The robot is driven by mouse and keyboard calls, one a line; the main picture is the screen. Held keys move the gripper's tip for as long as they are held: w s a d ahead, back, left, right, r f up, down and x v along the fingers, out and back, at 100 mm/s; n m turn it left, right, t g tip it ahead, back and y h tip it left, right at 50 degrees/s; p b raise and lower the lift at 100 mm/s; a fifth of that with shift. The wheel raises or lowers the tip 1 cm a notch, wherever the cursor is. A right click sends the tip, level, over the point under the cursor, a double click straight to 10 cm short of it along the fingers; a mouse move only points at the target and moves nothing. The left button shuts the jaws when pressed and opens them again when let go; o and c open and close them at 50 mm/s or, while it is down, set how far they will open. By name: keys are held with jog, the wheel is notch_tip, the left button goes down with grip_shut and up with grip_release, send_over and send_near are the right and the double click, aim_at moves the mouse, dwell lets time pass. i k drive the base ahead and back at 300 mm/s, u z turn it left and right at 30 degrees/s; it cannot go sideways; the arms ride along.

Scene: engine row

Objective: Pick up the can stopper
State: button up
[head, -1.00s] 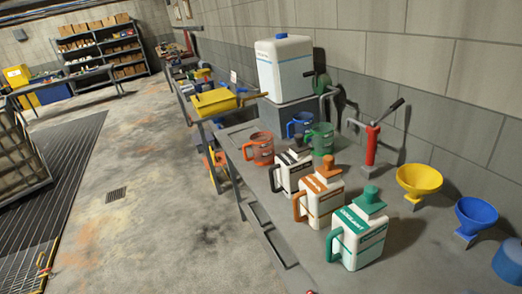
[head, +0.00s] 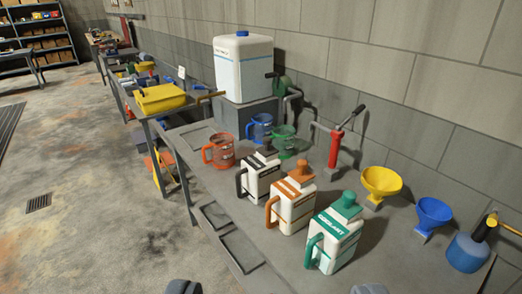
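Three white cans with handles stand upright in a row on the grey bench (head: 215,180). The nearest has a green stopper (head: 346,204) and a green band on its can (head: 333,240). The middle can (head: 291,208) has an orange stopper (head: 300,170). The farthest can (head: 262,180) has a black stopper (head: 266,152). All three stoppers sit on top of their cans. My gripper (head: 277,288) shows only as two dark fingertips at the bottom edge, wide apart with nothing seen between them. It is in front of the cans, apart from them.
Red, blue and green jugs (head: 220,152) stand behind the cans. A red hand pump (head: 334,146), yellow funnel (head: 380,182), blue funnel (head: 432,215) and blue container (head: 468,252) are to the right. A big white tank (head: 242,70) stands farther back. Concrete floor lies left.

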aim_at(266, 150)
jog(key=u, duration=0.7)
jog(key=i, duration=2.05)
jog(key=z, duration=0.75)
